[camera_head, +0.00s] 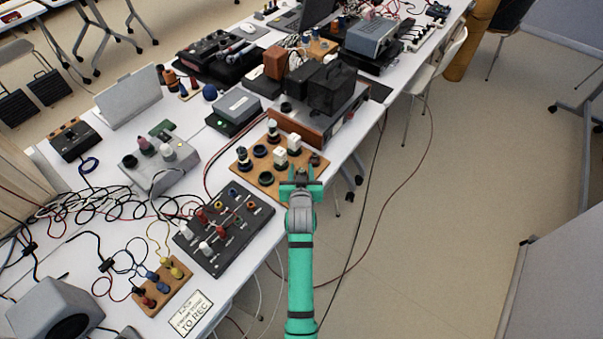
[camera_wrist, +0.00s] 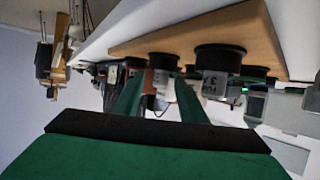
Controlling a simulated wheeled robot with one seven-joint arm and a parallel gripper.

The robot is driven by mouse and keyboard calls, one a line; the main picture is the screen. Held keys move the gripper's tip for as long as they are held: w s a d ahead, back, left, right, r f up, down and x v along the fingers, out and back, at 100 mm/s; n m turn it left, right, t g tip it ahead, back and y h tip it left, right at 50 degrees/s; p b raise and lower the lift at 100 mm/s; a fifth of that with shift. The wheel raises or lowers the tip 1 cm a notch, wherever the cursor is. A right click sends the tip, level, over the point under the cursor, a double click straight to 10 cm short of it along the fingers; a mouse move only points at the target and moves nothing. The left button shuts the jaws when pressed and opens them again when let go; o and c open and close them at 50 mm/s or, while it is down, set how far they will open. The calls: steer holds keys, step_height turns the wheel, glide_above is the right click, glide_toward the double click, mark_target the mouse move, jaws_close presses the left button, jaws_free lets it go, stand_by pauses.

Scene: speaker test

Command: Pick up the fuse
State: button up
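I cannot tell for sure which part is the fuse. A wooden board (camera_head: 247,170) near the table's right edge carries two white block-shaped parts (camera_head: 280,156), dark round parts (camera_head: 265,177) and black-and-white upright parts (camera_head: 242,156). My gripper (camera_head: 301,178) is at the board's near right corner, by a small dark part (camera_head: 316,159). In the wrist view, which looks inverted, my gripper's green fingers (camera_wrist: 157,82) stand apart. The board (camera_wrist: 215,38) and a white part (camera_wrist: 214,84) show beyond them. No part is clearly held; contact is hidden.
A black panel with coloured knobs (camera_head: 225,232) lies left of my arm. Loose cables (camera_head: 100,209) cover the left side. Open floor (camera_head: 440,230) lies to the right.

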steer(key=shift+w+f, duration=0.1)
steer(key=shift+w, duration=0.15)
jaws_close()
